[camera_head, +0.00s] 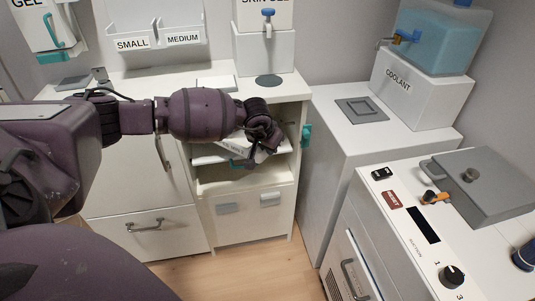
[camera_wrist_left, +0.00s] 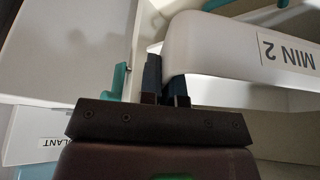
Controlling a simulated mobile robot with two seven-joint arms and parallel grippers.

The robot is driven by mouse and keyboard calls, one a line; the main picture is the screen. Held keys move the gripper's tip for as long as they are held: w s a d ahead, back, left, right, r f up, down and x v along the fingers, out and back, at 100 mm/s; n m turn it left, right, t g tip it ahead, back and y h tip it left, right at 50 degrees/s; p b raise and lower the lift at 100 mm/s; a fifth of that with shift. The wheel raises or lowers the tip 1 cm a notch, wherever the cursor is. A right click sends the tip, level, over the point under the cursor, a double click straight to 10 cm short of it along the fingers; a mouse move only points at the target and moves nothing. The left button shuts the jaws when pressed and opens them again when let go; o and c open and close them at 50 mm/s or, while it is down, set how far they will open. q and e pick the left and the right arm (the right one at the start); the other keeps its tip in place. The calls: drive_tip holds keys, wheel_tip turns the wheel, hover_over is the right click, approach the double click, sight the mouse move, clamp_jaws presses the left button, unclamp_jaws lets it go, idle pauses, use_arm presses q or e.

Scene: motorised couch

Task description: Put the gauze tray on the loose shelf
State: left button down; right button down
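A white tray shows in the left wrist view (camera_wrist_left: 240,45), with an upside-down "MIN 2" label. The word gauze is not readable. My left gripper (camera_wrist_left: 165,88) has its dark fingers close together at the tray's edge, one on each side, and looks shut on it. In the head view, my left gripper (camera_head: 262,143) is at the open compartment of the white cabinet, and the tray is mostly hidden behind my arm. A white shelf board (camera_head: 208,159) shows below my wrist; I cannot tell whether it is the loose one. My right gripper is out of view.
A white counter block (camera_head: 322,160) and a machine with a knob (camera_head: 452,276) stand to the right. Floor (camera_head: 262,275) is clear in front.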

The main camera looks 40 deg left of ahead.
use_arm(q)
drive_tip(key=w+a, duration=0.3)
drive_tip(key=shift+a+f+b, duration=0.1)
drive_tip(key=shift+a+b, duration=0.1)
drive_tip(key=shift+b, duration=0.15)
drive_tip(key=shift+f+b, duration=0.3)
drive_tip(key=shift+f, duration=1.15)
drive_tip(key=f, duration=0.3)
drive_tip(key=f+b, duration=0.1)
drive_tip(key=shift+w+a+f, duration=0.2)
drive_tip(key=shift+a, duration=0.15)
drive_tip(key=c, duration=1.3)
unclamp_jaws()
drive_tip(key=shift+r, duration=0.1)
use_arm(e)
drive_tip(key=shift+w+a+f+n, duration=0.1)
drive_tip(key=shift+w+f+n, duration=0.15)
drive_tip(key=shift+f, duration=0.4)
